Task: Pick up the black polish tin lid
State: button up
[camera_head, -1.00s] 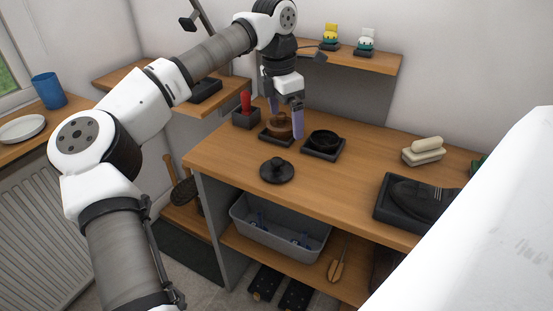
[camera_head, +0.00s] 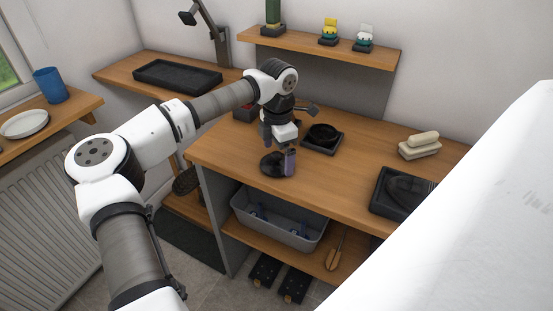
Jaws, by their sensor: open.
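The black polish tin lid (camera_head: 273,165) lies on the wooden bench top near its front left edge. My gripper (camera_head: 279,163) is open and down at the lid, with one finger in front of its right side. The other finger is hard to make out, and the lid's knob is hidden behind my gripper. I cannot tell whether the fingers touch the lid. The open black tin (camera_head: 323,134) sits in a square black holder to the right of my gripper.
A light two-part brush or block (camera_head: 421,145) and a black tray (camera_head: 385,200) with a dark item are on the right of the bench. A grey bin (camera_head: 275,222) stands on the shelf below. The bench middle (camera_head: 345,170) is clear.

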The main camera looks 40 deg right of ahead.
jog(key=shift+f, duration=0.75)
jog(key=c, duration=0.9)
jog(key=shift+r, duration=0.1)
